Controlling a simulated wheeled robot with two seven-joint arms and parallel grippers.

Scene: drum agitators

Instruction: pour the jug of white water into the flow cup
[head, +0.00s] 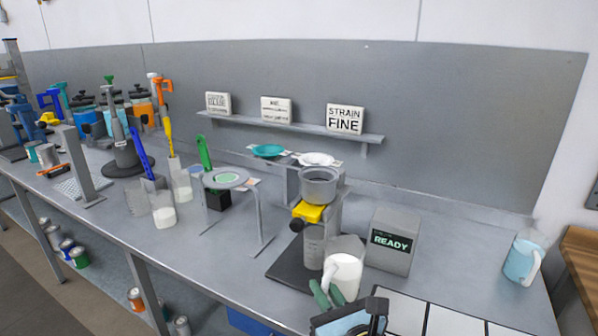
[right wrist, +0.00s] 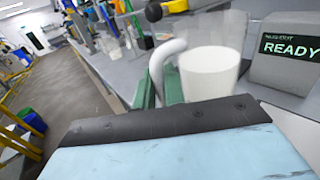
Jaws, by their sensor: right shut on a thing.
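The jug of white water (head: 345,272) is a clear jug with a white handle, standing about upright in front of the flow cup stand. It fills the middle of the right wrist view (right wrist: 210,72), with white liquid inside. My right gripper (head: 328,294) has green fingers, shut on the jug's handle; they also show in the right wrist view (right wrist: 160,88). The grey flow cup (head: 319,188) sits on a stand with a yellow part, above a clear beaker (head: 313,250), behind the jug. I cannot tell whether the jug touches the bench. My left gripper is out of view.
A grey box reading READY (head: 392,242) stands just right of the jug. A jug of pale blue liquid (head: 524,258) is at the far right. A small stand with a mesh disc (head: 226,178) and beakers are to the left. White panels (head: 405,312) lie in front.

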